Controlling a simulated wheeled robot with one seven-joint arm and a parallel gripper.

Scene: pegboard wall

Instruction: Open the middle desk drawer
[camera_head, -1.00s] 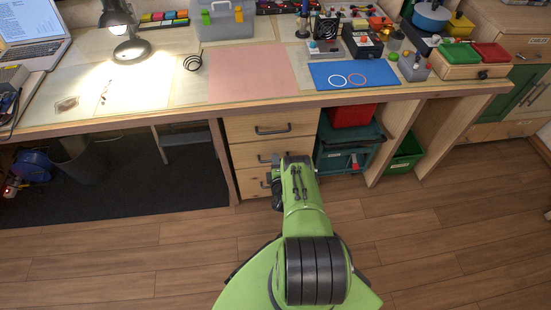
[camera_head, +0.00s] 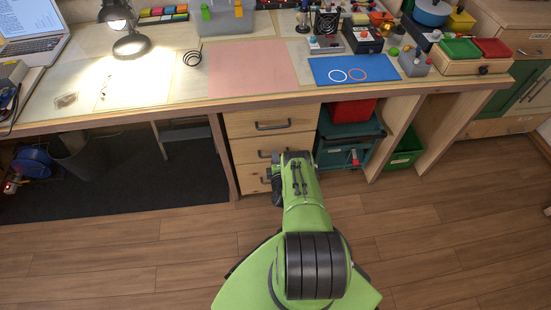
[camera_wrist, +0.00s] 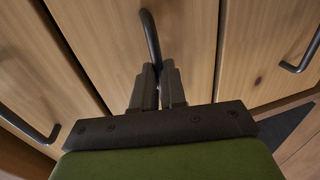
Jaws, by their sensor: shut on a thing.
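The middle desk drawer (camera_head: 245,152) has a light wood front with a dark bar handle, in the drawer stack under the desk. My green arm covers part of the stack in the head view. In the wrist view the middle drawer's front (camera_wrist: 190,40) fills the centre, and its dark handle (camera_wrist: 150,38) runs down between my fingers. My gripper (camera_wrist: 158,78) is shut on this handle. It also shows in the head view (camera_head: 275,176), mostly hidden by my arm. I see no clear opening of the drawer; a dark band runs along one edge of its front in the wrist view.
The top drawer (camera_head: 240,124) looks shut, and the bottom drawer (camera_head: 248,182) is partly covered by my arm. A teal case (camera_head: 340,135) with a red box (camera_head: 352,112) stands right of the stack. The wooden floor (camera_head: 130,255) in front is clear.

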